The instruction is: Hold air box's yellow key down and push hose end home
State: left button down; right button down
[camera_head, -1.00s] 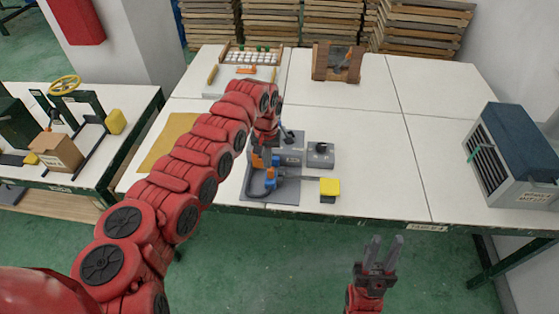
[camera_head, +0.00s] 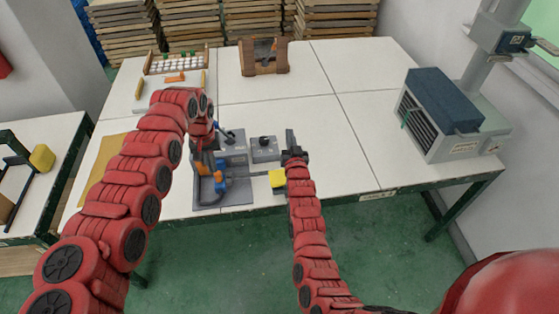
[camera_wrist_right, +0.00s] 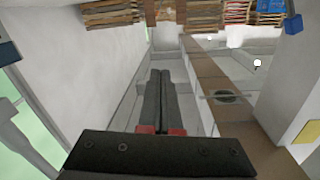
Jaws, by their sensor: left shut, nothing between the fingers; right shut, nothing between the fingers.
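The grey air box (camera_head: 233,150) stands on a dark base plate (camera_head: 236,201) near the table's front edge. Its yellow key (camera_head: 278,180) sticks out at the right front, partly hidden by my right arm. A blue fitting and dark hose (camera_head: 214,188) lie at the left of the plate, beside an orange part (camera_head: 198,167). My left gripper (camera_head: 208,147) points down over the plate's left side; its fingertips are hard to make out. My right gripper (camera_head: 290,139) is shut and empty, beyond the yellow key and right of the air box. Its closed fingers fill the middle of the right wrist view (camera_wrist_right: 157,100).
A small grey box with a black knob (camera_head: 264,149) sits close left of my right gripper. A wooden holder (camera_head: 263,71) and a white tray (camera_head: 165,93) stand further back. A grey vented unit (camera_head: 430,140) stands at the right. The table between is clear.

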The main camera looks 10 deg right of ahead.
jog(key=w+a+f+n+g+y, duration=0.1)
jog(key=w+a+f+g+y, duration=0.15)
jog(key=a+f+g, duration=0.35)
jog(key=s+g, duration=0.2)
jog(key=s+d+n+g+h, duration=0.1)
jog(key=s+g, duration=0.1)
jog(key=g, duration=0.1)
jog(key=s+g, duration=0.2)
jog(key=s, duration=0.1)
jog(key=shift+d+r+n+g, duration=0.2)
jog(key=shift+r+n+g, duration=0.1)
jog(key=shift+r+n, duration=0.1)
jog(key=shift+s+d+r+g+h, duration=0.1)
jog(key=shift+s+d+g+h, duration=0.15)
jog(key=shift+s+g, duration=0.25)
jog(key=shift+s+a, duration=0.1)
